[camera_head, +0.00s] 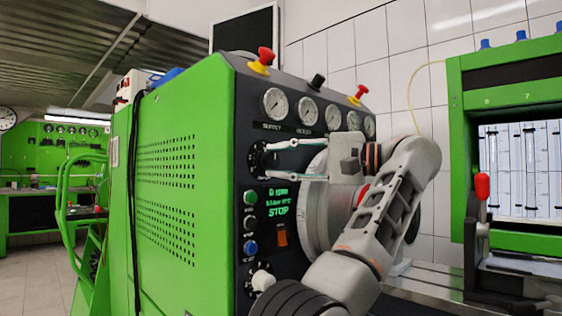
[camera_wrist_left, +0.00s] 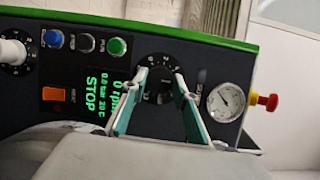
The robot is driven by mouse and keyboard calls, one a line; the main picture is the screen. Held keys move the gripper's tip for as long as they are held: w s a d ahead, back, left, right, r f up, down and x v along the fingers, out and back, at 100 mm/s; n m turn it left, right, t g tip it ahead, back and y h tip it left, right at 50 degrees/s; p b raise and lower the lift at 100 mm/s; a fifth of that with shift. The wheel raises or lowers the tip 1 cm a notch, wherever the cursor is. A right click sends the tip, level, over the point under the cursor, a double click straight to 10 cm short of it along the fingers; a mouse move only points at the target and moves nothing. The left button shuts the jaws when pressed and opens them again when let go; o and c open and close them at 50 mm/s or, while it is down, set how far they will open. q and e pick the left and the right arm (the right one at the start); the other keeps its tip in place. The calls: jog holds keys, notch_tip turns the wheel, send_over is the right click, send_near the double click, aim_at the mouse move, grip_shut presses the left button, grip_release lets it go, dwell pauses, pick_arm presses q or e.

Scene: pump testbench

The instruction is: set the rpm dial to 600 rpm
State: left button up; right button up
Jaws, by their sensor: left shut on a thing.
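The black rpm dial (camera_head: 257,161) with white marks around it sits on the dark panel of the green testbench. It also shows in the left wrist view (camera_wrist_left: 158,72). My left gripper (camera_head: 267,159) reaches it from the right, and its two pale fingers are shut on the dial, one on each side. The fingertips (camera_wrist_left: 162,74) also frame it in the left wrist view. The dial's exact setting is too small to read. The green display (camera_head: 278,203) reads 0 rpm, with STOP below; it shows in the left wrist view too (camera_wrist_left: 98,93). My right gripper is not in view.
Green (camera_head: 250,197), black and blue (camera_head: 250,247) buttons, an orange switch (camera_head: 281,236) and a pale lower knob (camera_head: 262,279) are close below. Pressure gauges (camera_head: 274,103) and red emergency knobs (camera_head: 265,57) are above. A green frame with glass tubes (camera_head: 515,165) stands right.

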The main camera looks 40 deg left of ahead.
pick_arm(q)
jog(key=o, duration=1.1)
